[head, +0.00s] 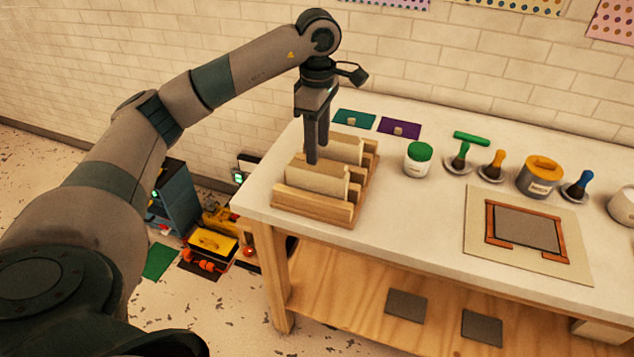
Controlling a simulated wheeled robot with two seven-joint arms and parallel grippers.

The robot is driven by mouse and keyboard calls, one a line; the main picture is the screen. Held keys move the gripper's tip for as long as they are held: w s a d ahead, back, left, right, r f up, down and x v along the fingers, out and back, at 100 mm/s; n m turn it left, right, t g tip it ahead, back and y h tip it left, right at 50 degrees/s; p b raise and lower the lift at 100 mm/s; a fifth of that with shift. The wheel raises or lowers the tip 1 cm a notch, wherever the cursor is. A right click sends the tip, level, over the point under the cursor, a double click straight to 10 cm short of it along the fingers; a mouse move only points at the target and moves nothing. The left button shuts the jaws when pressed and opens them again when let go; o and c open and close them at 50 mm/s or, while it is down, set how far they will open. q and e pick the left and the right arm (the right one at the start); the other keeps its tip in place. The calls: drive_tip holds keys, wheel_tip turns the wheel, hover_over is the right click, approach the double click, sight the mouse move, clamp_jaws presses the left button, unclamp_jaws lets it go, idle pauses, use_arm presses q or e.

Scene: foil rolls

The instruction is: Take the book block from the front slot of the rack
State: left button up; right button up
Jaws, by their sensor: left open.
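The wooden rack (312,209) stands at the left end of the white table. A pale book block (318,180) stands in its front slot, and a second pale block (340,150) stands behind it. My left gripper (317,155) points straight down over the rack, open and with nothing between its fingers. Its near fingertip overlaps the top edge of the front block in the head view; I cannot tell if it touches. The other fingertip shows farther back, in front of the rear block. My right gripper is out of view.
On the white table (430,240) a green-lidded jar (418,158) stands right of the rack. Several brushes and rollers, a yellow-lidded tub (540,177) and a framed grey plate (528,229) are farther right. Teal (352,118) and purple (400,126) cards lie behind. The table is clear between rack and plate.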

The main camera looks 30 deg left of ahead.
sight(317, 168)
use_arm(q)
drive_tip(key=shift+f, duration=0.15)
drive_tip(key=shift+s+f+p, duration=0.2)
drive_tip(key=shift+f+p, duration=0.55)
wheel_tip(317, 168, down, 3)
drive_tip(key=shift+r+p, duration=0.1)
drive_tip(key=shift+p, duration=0.7)
drive_tip(key=shift+f, duration=0.5)
drive_tip(key=shift+r, duration=0.1)
clamp_jaws()
